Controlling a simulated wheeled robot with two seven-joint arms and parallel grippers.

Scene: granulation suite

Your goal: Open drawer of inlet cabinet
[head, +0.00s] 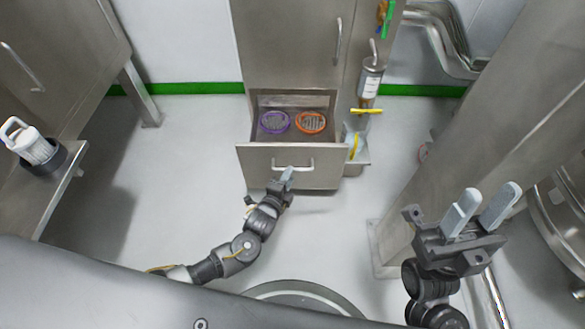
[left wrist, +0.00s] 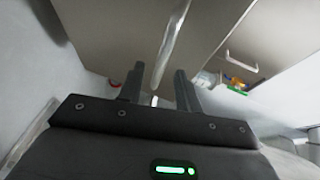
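The inlet cabinet (head: 290,45) stands at the back centre in the head view. Its drawer (head: 262,172) is pulled out, and a purple-rimmed sieve (head: 275,122) and an orange-rimmed sieve (head: 311,122) show inside. My left gripper (head: 287,174) is at the bar handle (head: 305,166) on the drawer front. In the left wrist view the fingers (left wrist: 160,85) are spread, with the handle bar (left wrist: 170,45) between them; contact cannot be told. My right gripper (head: 482,208) is open and empty at the right, away from the cabinet.
A steel bench with a white-handled vessel (head: 35,148) stands at the left. A large steel column (head: 470,130) stands near my right arm. The floor around the drawer's left side is clear.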

